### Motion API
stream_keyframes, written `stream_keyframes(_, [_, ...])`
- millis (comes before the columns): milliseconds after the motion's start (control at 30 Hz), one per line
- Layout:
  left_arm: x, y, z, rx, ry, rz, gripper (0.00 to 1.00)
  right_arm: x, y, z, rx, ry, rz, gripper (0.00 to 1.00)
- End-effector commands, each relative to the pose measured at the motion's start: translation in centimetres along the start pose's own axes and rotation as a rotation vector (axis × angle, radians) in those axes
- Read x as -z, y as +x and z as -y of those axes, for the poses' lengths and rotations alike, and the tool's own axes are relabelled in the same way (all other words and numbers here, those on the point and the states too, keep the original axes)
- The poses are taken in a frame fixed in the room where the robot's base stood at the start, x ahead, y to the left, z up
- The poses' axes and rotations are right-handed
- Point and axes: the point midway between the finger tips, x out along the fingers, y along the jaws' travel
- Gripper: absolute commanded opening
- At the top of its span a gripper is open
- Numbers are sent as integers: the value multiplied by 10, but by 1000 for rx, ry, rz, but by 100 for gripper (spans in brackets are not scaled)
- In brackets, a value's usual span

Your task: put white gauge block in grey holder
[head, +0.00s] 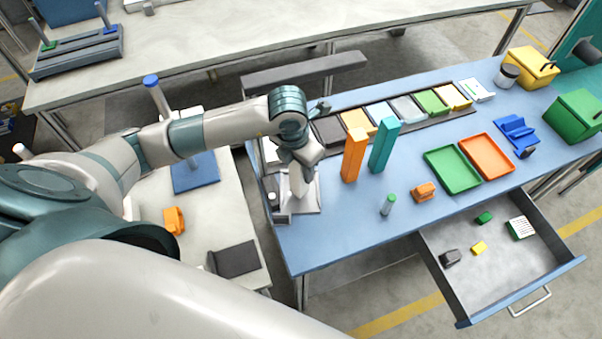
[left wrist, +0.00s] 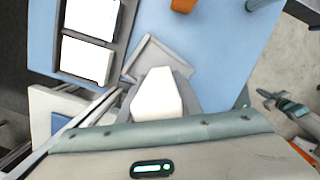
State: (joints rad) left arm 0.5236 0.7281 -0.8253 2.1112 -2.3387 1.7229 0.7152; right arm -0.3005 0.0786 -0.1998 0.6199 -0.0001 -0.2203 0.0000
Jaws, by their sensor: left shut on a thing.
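The white gauge block (left wrist: 158,95) is held in my left gripper (head: 297,190). In the head view the white block (head: 297,181) stands roughly upright below the gripper's wrist, at the left end of the blue table. A flat grey holder (left wrist: 150,55) with a raised edge lies on the table right by the block in the left wrist view. Its pale corner also shows in the head view (head: 313,201). The block hides part of it, and I cannot tell whether they touch. What looks like my right gripper (left wrist: 284,104) shows small at the right, its jaws unclear.
An orange column (head: 353,155) and a teal column (head: 383,146) stand right of the gripper. A row of coloured tiles (head: 409,108) runs behind. Green (head: 452,169) and orange (head: 487,157) trays lie farther right. An open drawer (head: 500,270) juts out at front.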

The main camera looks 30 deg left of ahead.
Motion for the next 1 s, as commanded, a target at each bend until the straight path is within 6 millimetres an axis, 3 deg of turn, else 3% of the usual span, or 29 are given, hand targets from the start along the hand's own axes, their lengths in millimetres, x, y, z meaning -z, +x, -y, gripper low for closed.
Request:
stream_keyframes(100, [2, 15, 0, -1, 0, 1, 0, 0, 10, 0, 0, 0, -1, 0])
stream_keyframes(567, [2, 19, 0, -1, 0, 3, 0, 0, 13, -1, -1, -1, -2, 0])
stream_keyframes(600, [3, 20, 0, -1, 0, 1, 34, 0, 13, -1, -1, -1, -2, 0])
stream_keyframes(667, [2, 18, 0, -1, 0, 1, 48, 0, 12, -1, -2, -1, -2, 0])
stream_keyframes(1000, [2, 18, 0, -1, 0, 1, 50, 0, 11, -2, -2, -1, -1, 0])
